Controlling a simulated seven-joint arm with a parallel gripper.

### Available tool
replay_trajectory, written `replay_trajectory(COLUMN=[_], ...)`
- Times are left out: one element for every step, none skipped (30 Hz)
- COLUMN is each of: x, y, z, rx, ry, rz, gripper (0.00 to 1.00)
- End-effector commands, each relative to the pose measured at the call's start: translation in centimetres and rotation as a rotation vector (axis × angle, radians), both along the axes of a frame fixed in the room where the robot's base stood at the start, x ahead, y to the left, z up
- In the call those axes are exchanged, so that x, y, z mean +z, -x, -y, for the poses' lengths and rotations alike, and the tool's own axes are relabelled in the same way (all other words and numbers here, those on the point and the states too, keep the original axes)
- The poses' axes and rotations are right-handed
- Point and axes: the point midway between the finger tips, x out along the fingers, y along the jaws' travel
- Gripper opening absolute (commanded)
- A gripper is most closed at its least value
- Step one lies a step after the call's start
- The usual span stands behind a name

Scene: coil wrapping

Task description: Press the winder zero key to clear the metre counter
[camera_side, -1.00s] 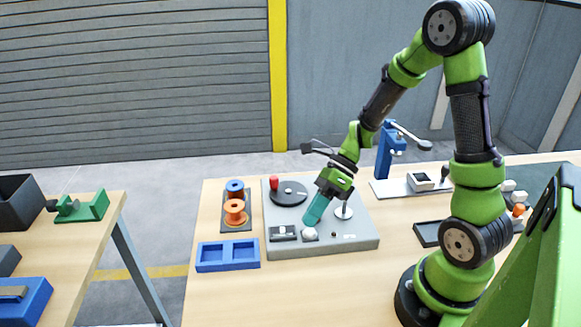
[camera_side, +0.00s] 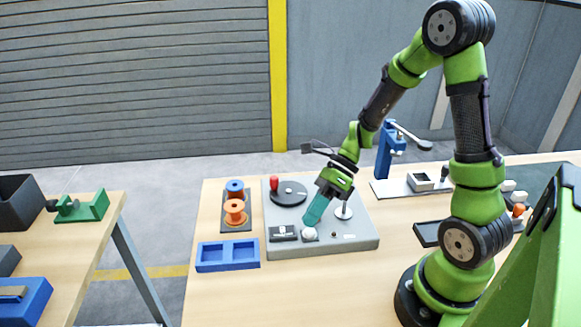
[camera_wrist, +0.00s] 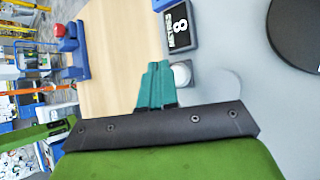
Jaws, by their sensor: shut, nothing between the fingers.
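The winder (camera_side: 350,247) is a grey flat base on the wooden table, with a dark turntable and a red knob at its back left. A round white key (camera_side: 310,233) sits near its front edge; it also shows in the wrist view (camera_wrist: 181,75). Beside it is the dark metre counter (camera_side: 283,233), which in the wrist view (camera_wrist: 178,24) reads 8 with lettering below. My gripper (camera_side: 309,222), with teal fingers, is shut and empty.
A blue two-part tray (camera_side: 228,268) lies left of the winder's front. Orange (camera_side: 235,220) and blue (camera_side: 235,186) spools stand on a dark holder behind it. A white post with a disc (camera_side: 344,211) stands close right of my fingers. A blue press (camera_side: 387,150) is behind right.

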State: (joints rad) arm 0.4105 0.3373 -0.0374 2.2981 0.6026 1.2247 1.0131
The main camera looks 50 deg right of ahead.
Motion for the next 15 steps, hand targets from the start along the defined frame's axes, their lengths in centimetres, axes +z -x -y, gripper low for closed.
replay_trajectory(x=[-0.09, -0.18, -0.31, -0.41, -0.52, -0.66, -0.74, -0.8, -0.85, -0.86, -0.85, -0.84, -0.84, -0.84, -0.84], y=[0.01, 0.01, 0.01, 0.01, 0.02, 0.02, 0.02, 0.02, 0.02, 0.02, 0.02, 0.01, 0.01, 0.01, 0.01], z=[-0.01, -0.01, -0.01, -0.02, -0.02, -0.02, -0.02, -0.02, -0.02, -0.02, -0.02, -0.01, -0.01, -0.01, -0.01], rx=[-0.001, 0.0, 0.0, 0.0, 0.0, 0.0, 0.001, 0.001, 0.001, 0.001, 0.0, 0.0, 0.0, 0.0, 0.0], ry=[0.0, -0.001, -0.001, -0.001, -0.001, -0.001, -0.001, 0.0, -0.001, -0.001, 0.0, 0.0, 0.0, 0.0, 0.0], rz=[-0.001, -0.001, -0.001, -0.001, -0.001, -0.001, 0.0, -0.001, 0.0, 0.0, 0.0, 0.0, 0.0, 0.0, 0.0], gripper=[0.0, 0.0, 0.0, 0.0, 0.0, 0.0, 0.0, 0.0, 0.0, 0.0, 0.0, 0.0, 0.0, 0.0, 0.0])
